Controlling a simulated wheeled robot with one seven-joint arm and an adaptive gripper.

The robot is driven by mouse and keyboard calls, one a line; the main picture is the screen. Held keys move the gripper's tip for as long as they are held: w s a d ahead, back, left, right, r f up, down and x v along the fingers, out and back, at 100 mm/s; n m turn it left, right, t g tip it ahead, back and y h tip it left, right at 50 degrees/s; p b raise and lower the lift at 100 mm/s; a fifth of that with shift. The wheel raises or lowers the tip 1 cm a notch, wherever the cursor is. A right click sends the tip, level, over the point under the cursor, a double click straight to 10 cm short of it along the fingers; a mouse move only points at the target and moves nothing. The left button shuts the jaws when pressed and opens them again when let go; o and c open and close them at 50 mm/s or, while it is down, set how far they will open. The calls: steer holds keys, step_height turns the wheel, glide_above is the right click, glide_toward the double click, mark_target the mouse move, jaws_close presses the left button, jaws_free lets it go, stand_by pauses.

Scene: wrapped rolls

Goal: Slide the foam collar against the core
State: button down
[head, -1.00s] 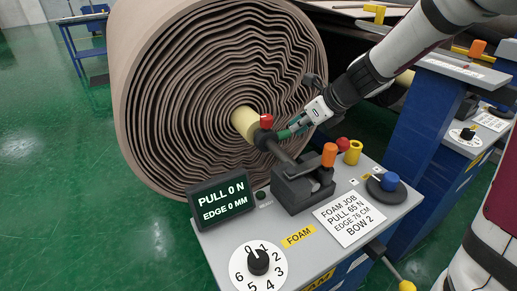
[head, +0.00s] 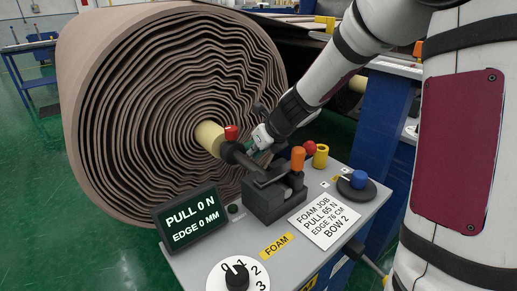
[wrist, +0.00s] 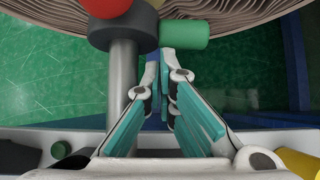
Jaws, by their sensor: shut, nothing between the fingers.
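The foam collar appears to be the dark ring (head: 229,151) on a grey shaft, with a red knob (head: 231,132) above it. The yellowish core (head: 208,138) sticks out of the roll's middle just behind it; I cannot tell whether they touch. In the wrist view the dark collar (wrist: 124,32) is at top left, with a green handle (wrist: 184,34) reaching right from it. My gripper (wrist: 163,58) is shut and empty, its fingertips just on the near side of the handle, right of the shaft (wrist: 123,85). My gripper also shows beside the collar in the head view (head: 252,146).
A large brown roll (head: 130,100) fills the left. The display (head: 191,218) reads PULL 0 N, EDGE 0 MM.

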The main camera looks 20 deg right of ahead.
mark_target(245, 147)
steer(key=shift+w+f, duration=0.15)
steer(key=shift+f, duration=0.05)
steer(key=w+p, duration=0.1)
steer(key=w+a+p, duration=0.1)
steer(key=shift+w+r, duration=0.2)
steer(key=shift+w, duration=0.15)
steer(key=shift+w+a+f+p, duration=0.1)
steer(key=shift+w+f+p, duration=0.05)
steer(key=shift+w+p, duration=0.25)
steer(key=shift+s, duration=0.1)
